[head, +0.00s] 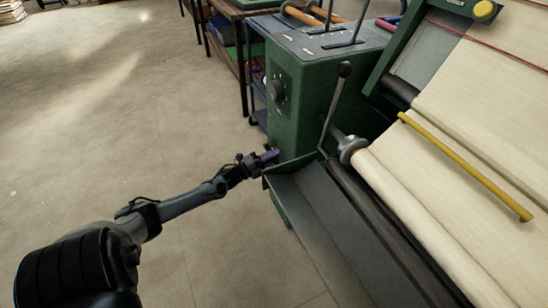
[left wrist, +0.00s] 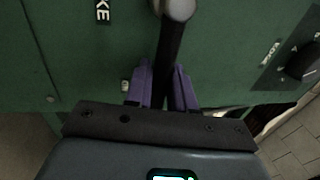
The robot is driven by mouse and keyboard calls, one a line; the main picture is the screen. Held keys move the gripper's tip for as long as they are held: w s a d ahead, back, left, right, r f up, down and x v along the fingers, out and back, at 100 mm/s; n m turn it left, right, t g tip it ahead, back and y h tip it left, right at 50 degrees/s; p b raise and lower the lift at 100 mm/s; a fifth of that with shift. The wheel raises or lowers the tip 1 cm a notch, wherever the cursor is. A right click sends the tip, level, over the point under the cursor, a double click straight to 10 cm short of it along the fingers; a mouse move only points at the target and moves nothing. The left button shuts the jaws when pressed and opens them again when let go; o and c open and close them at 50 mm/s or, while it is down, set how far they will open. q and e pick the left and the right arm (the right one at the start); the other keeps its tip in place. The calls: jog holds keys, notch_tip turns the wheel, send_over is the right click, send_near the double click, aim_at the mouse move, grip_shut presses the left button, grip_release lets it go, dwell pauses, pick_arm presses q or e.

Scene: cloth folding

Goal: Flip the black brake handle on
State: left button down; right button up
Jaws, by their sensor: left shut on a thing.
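The black brake handle (left wrist: 170,45) shows in the left wrist view as a dark bar with a rounded grey end at the top, in front of a green panel. Part of a label ending in "KE" (left wrist: 103,10) is beside it. My left gripper (left wrist: 161,70) has its two purple fingers on either side of the bar and is shut on it. In the head view my left gripper (head: 269,156) is at the low front of the green machine housing (head: 300,95); I cannot make out the brake handle there. My right gripper is in neither view.
A long lever with a black knob (head: 345,70) rises beside the housing. A green metal trough (head: 325,230) lies right of my gripper. Cream cloth (head: 490,90) with a yellow bar (head: 465,165) is at the right. The floor (head: 90,130) at left is clear.

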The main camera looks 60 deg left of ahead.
pick_arm(q)
jog(key=c, duration=1.4)
grip_release()
jog(key=o, duration=0.3)
jog(key=shift+w, duration=0.1)
jog(key=d+p+v, duration=0.1)
jog(key=p+v, duration=0.3)
jog(key=v, duration=0.6)
jog(key=shift+s+a, duration=0.4)
jog(key=shift+a, duration=0.1)
